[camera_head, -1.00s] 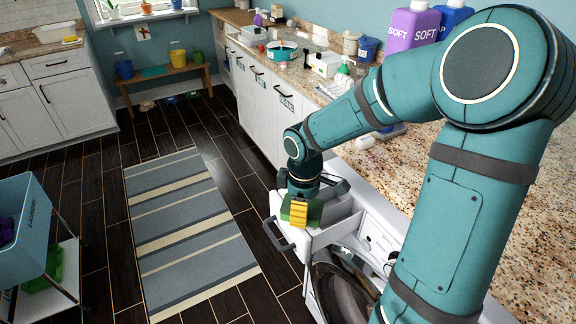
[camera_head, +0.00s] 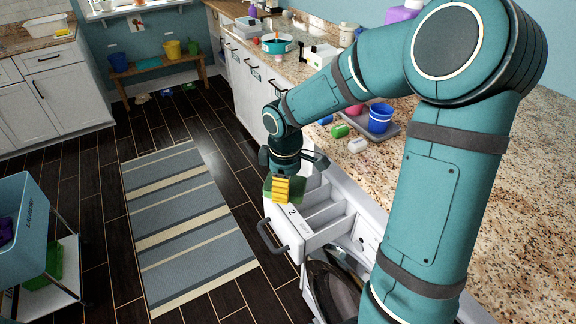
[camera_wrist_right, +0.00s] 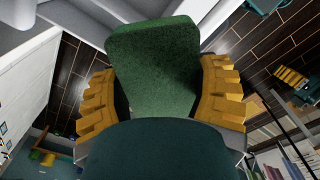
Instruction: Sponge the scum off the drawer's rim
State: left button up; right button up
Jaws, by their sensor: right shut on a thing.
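My right gripper (camera_head: 281,188) has yellow fingers and is shut on a green sponge (camera_head: 268,187). In the right wrist view the sponge (camera_wrist_right: 150,60) sits between the two yellow fingers. The white drawer (camera_head: 297,235) is pulled out below the counter, with a dark handle on its front and dividers inside. The gripper and sponge are at the drawer's far front corner in the head view and cover part of its rim. I cannot tell whether the sponge touches the rim. No scum can be made out.
The granite counter (camera_head: 500,225) runs along the right, with a tray holding a blue cup (camera_head: 380,118) near the drawer. A round appliance door (camera_head: 333,290) is below the drawer. The striped rug (camera_head: 185,225) and dark floor to the left are clear; a blue cart (camera_head: 25,225) stands far left.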

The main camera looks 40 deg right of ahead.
jog(key=shift+w+r+p, duration=0.25)
jog(key=shift+r+p, duration=0.35)
jog(key=shift+r, duration=0.3)
jog(key=shift+s+r+p, duration=0.15)
jog(key=shift+r+p, duration=0.7)
jog(key=shift+r, duration=0.25)
jog(key=shift+f, duration=0.1)
